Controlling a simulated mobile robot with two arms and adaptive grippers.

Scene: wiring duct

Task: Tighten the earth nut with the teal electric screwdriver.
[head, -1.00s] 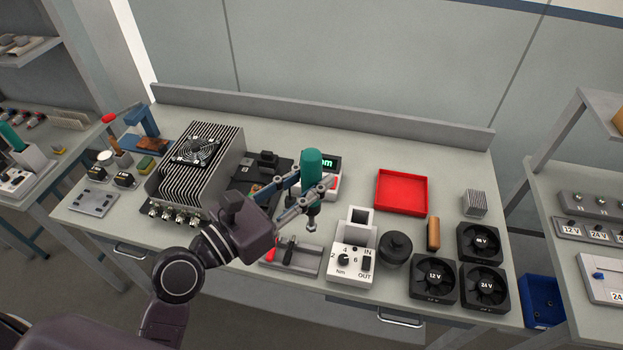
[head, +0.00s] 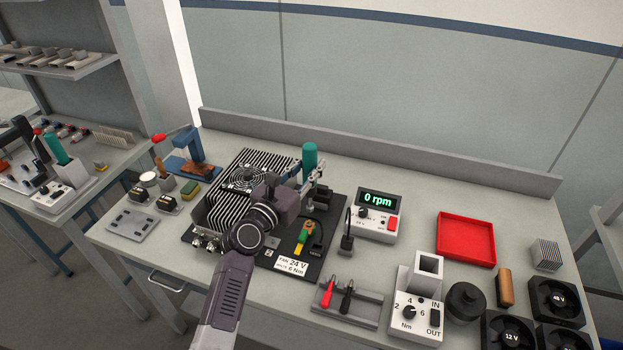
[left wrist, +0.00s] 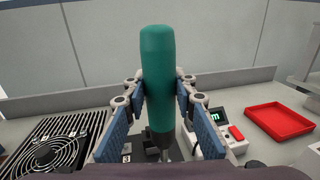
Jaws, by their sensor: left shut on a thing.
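My left gripper (head: 305,183) is shut on the teal electric screwdriver (head: 309,155), which stands upright above the black plate beside the finned unit. In the left wrist view the screwdriver (left wrist: 158,80) fills the middle, between the blue pads of the fingers. A green and yellow earth lead (head: 304,237) lies on the black plate, below and apart from the gripper in the picture. I cannot make out the earth nut itself. My right gripper is in neither view.
The finned heat sink with a fan (head: 243,178) stands left of the gripper. An rpm meter reading 0 (head: 372,222) stands to the right. A torque box marked Nm (head: 414,318), a probe tray (head: 345,305) and a red tray (head: 466,240) lie further right. A 24 V, 6 Nm label (head: 292,265) is in front.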

